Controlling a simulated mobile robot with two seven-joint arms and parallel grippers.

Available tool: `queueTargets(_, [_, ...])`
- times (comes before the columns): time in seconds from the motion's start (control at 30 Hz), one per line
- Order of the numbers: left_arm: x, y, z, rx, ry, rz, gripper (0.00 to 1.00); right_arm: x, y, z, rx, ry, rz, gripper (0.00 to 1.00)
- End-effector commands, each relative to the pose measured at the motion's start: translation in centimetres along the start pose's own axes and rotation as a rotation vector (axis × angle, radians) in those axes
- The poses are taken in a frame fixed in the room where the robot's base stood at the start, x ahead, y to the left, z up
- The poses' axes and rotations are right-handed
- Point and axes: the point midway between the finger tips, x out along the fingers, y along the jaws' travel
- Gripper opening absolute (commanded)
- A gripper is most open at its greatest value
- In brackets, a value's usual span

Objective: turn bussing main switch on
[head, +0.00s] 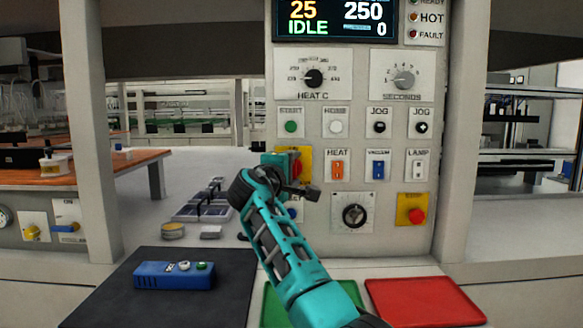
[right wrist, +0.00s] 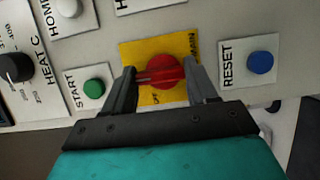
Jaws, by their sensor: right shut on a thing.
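The main switch is a red rotary knob (right wrist: 165,72) on a yellow plate (right wrist: 130,53) lettered MAIN. In the head view, only part of the red knob (head: 297,168) and the plate (head: 304,152) shows behind my gripper. My right gripper (right wrist: 160,68) is shut on the knob, with one finger at each side of it. In the right wrist view the knob's grip lies roughly across, from finger to finger. The lettering under the knob is partly covered. In the head view, my right gripper (head: 293,172) hides much of the switch. My left gripper is out of view.
Close by are the green START button (right wrist: 93,87) and blue RESET button (right wrist: 260,62). An orange HEAT switch (head: 338,168), a rotary knob (head: 354,215) and a red stop button (head: 416,215) sit to the right. The display (head: 335,18) reads IDLE.

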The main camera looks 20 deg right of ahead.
Motion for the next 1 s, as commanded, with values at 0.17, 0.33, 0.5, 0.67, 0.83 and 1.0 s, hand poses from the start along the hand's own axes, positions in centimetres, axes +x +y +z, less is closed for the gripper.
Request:
queueTargets(0.17, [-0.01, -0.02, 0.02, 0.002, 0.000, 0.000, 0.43, -0.01, -0.06, -0.01, 0.012, 0.001, -0.006, 0.27])
queueTargets(0.33, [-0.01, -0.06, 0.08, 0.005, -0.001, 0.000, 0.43, -0.01, -0.08, -0.01, 0.012, 0.001, -0.006, 0.27])
queueTargets(0.5, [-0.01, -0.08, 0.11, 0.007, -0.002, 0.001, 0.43, -0.01, -0.08, -0.01, 0.012, 0.001, -0.006, 0.63])
queueTargets(0.67, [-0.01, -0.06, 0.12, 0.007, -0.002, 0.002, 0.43, -0.01, -0.05, -0.01, 0.010, 0.001, -0.005, 0.78])
queueTargets(0.83, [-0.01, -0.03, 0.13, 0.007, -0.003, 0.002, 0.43, -0.01, -0.03, -0.01, 0.009, 0.001, -0.004, 0.83])
queueTargets(1.0, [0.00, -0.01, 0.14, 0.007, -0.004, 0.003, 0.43, -0.17, -0.03, -0.03, 0.009, 0.001, -0.003, 0.83])
